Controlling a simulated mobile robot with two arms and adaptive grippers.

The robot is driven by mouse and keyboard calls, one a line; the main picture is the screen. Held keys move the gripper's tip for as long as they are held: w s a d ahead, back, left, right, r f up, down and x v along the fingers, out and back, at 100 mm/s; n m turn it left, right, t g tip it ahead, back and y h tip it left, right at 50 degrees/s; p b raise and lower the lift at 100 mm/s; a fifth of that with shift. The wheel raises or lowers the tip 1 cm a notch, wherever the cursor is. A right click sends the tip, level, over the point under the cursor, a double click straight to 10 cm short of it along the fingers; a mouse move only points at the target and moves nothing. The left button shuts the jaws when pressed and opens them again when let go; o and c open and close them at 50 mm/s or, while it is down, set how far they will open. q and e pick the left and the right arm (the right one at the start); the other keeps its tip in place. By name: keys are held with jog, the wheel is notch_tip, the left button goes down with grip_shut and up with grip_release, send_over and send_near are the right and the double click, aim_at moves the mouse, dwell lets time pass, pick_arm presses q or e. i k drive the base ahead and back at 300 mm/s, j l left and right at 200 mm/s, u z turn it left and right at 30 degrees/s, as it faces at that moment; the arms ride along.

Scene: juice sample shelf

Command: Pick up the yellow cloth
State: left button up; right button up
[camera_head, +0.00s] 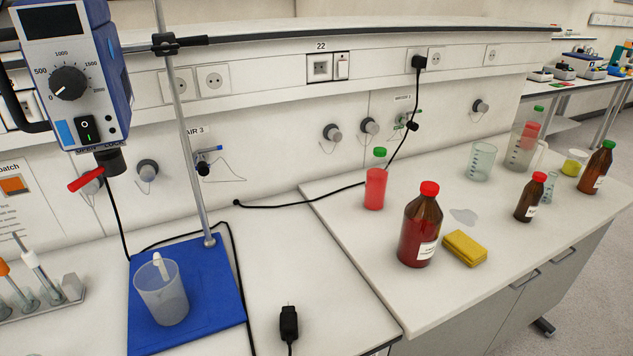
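The yellow cloth (464,248) lies folded on the white bench at the right in the head view. It is just right of a large brown bottle with a red cap (420,228). A small grey puddle-like patch (464,216) is on the bench behind the cloth. The cloth's top and front edge are visible and nothing covers it. Neither of my grippers shows in this view.
A red bottle with a green cap (375,186) stands behind the large bottle. A small brown bottle (530,198), a beaker (481,161) and a jug (523,146) stand to the right. A stirrer stand on a blue base (210,285) is at left.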

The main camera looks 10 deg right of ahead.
aim_at(471, 252)
jog(key=z, duration=1.35)
